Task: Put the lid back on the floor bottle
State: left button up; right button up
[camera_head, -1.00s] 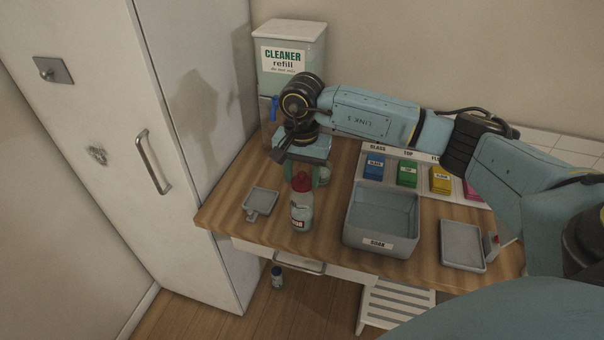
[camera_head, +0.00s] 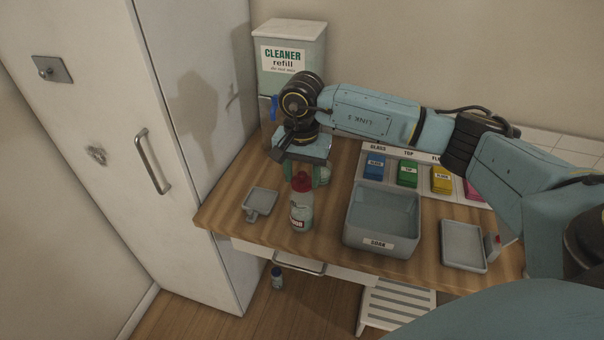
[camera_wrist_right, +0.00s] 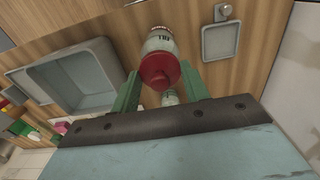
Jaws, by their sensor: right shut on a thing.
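The floor bottle (camera_head: 301,215), pale with a red-lettered label, stands upright on the wooden counter; it also shows in the wrist view (camera_wrist_right: 160,40). The red lid (camera_head: 302,183) is at the bottle's top, in line with it. In the wrist view the lid (camera_wrist_right: 158,70) sits between the two green fingers and hides the bottle's neck. I cannot tell whether it is seated. My right gripper (camera_head: 305,175) points down over the bottle and is shut on the lid. My left gripper is not in view.
A second pale bottle (camera_wrist_right: 170,97) stands close behind. A small grey tray (camera_head: 260,202) lies left, a grey bin (camera_head: 382,222) right, and another tray (camera_head: 463,247) farther right. The cleaner refill box (camera_head: 288,55) stands behind. A tall white cabinet (camera_head: 175,130) bounds the left.

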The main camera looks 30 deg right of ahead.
jog(key=o, duration=1.5)
jog(key=shift+r+p, duration=1.9)
jog(key=shift+r, duration=1.65)
jog(key=shift+c, duration=0.3)
grip_shut()
jog(key=shift+f, duration=0.2)
